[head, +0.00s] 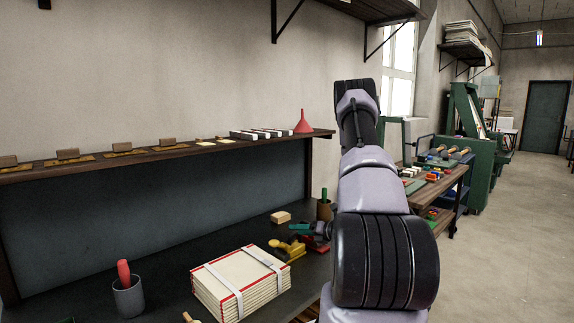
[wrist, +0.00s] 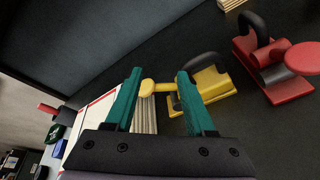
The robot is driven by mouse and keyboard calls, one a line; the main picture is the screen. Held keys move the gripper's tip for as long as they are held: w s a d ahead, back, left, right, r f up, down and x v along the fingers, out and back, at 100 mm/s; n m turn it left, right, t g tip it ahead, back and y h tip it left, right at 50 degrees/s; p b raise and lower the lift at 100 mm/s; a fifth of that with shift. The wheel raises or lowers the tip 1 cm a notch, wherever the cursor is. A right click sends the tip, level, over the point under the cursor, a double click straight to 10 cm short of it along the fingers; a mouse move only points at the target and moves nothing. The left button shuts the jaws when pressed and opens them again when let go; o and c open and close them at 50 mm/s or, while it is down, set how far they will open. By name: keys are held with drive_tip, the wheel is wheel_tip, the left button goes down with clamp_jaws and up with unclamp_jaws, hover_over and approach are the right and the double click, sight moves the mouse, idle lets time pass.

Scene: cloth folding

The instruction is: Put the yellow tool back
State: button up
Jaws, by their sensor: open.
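The yellow tool (head: 291,249) sits on the dark bench, just right of a strapped stack of paper. In the wrist view the yellow tool (wrist: 204,88) shows a dark curved handle and a round yellow knob on a short arm. My gripper (head: 304,229) is above and close to the tool in the head view. In the wrist view my gripper (wrist: 158,74) has its teal fingers apart, with the knob appearing between them and the tool body right of the right finger. Whether a finger touches the tool cannot be told.
A similar red tool (wrist: 277,65) stands right of the yellow one. The strapped stack (head: 240,283) lies close on the left. A wooden block (head: 281,217), a cup with a green handle (head: 324,208) and a cup with a red handle (head: 128,292) stand on the bench. A shelf (head: 150,155) runs behind.

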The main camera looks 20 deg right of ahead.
drive_tip(key=s+a+r+n+g+y, duration=0.2)
drive_tip(key=s+a+r+n+g, duration=0.2)
drive_tip(key=a+r+n, duration=0.7)
drive_tip(key=s+a+r+n+g+y, duration=0.4)
drive_tip(key=a+r+n, duration=0.35)
drive_tip(key=r, duration=0.55)
drive_tip(key=s+r+n+t+h, duration=0.1)
drive_tip(key=s+r+n+h, duration=0.4)
drive_tip(key=s+n, duration=0.3)
drive_tip(key=s+r+n+t+h, duration=0.1)
drive_tip(key=s+r+n+h, duration=0.4)
drive_tip(key=s+r+n, duration=0.3)
drive_tip(key=s, duration=0.3)
drive_tip(key=shift+s+a+r, duration=0.15)
drive_tip(key=shift+a+r, duration=0.05)
